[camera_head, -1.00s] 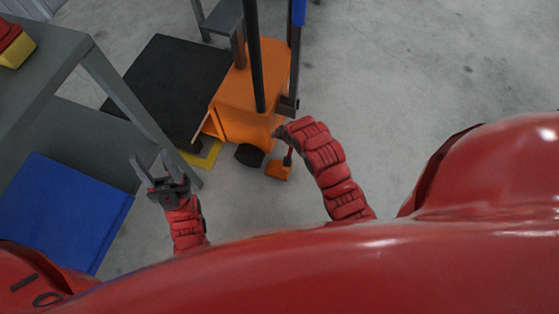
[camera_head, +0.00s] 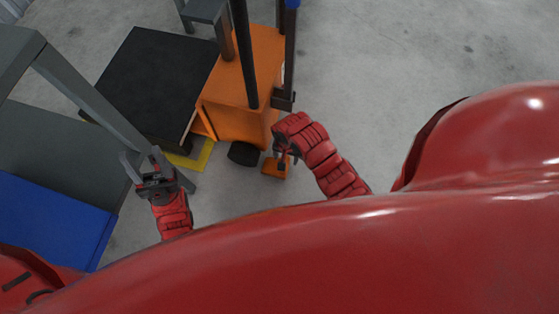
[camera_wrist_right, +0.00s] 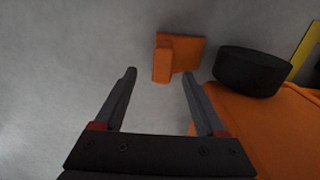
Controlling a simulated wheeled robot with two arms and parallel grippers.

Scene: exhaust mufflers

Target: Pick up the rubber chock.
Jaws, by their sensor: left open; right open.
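The chock (camera_head: 272,168), a small orange block with an upright part, sits on the concrete floor beside a black wheel (camera_head: 243,153). In the right wrist view the chock (camera_wrist_right: 180,54) is beyond my open fingertips, between their lines and slightly right of centre. My right gripper (camera_wrist_right: 158,85) is open and empty, pointing at it. In the head view my right gripper (camera_head: 285,157) is just above the chock and partly hidden by its own arm. My left gripper (camera_head: 141,167) is open and empty beside the grey table leg.
An orange cart (camera_head: 240,95) with dark posts stands right behind the chock, close on the right in the wrist view. A black platform (camera_head: 155,80), yellow piece (camera_head: 197,160), grey table leg (camera_head: 95,100) and blue panel (camera_head: 45,222) are at left. Floor to the right is clear.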

